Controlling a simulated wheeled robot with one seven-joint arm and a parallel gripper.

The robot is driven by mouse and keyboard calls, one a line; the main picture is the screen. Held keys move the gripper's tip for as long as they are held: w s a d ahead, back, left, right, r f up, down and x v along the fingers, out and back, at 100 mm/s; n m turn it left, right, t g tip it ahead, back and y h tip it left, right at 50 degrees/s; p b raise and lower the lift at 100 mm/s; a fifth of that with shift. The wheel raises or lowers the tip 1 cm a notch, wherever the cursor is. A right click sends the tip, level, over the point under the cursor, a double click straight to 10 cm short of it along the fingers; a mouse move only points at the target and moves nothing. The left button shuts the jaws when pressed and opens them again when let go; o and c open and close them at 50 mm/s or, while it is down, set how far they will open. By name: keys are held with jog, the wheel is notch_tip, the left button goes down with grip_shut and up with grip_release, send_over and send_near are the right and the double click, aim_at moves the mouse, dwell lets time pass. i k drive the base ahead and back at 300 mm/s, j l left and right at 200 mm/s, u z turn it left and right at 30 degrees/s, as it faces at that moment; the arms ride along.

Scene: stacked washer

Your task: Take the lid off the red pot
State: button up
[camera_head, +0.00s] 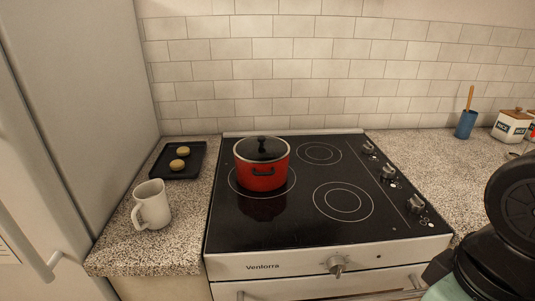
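The red pot (262,174) stands upright on the left burner of the black cooktop (280,221). Its dark lid (258,150) sits on top and has a black knob in the middle. A black side handle faces the front. Dark and green parts of my arm show at the lower right, well apart from the pot. The fingertips of my gripper are not visible in this view.
A white mug (151,205) and a black tray (178,161) with two round buns are on the counter left of the cooktop. Control knobs (388,173) line its right side. A fridge (85,90) borders the left.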

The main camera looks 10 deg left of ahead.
aim_at(255, 149)
jog(key=i+j+u, duration=0.1)
jog(key=j, duration=0.35)
jog(key=i+j+u, duration=0.15)
jog(key=j, duration=0.25)
jog(key=i+j+u, duration=0.1)
jog(key=j, duration=0.35)
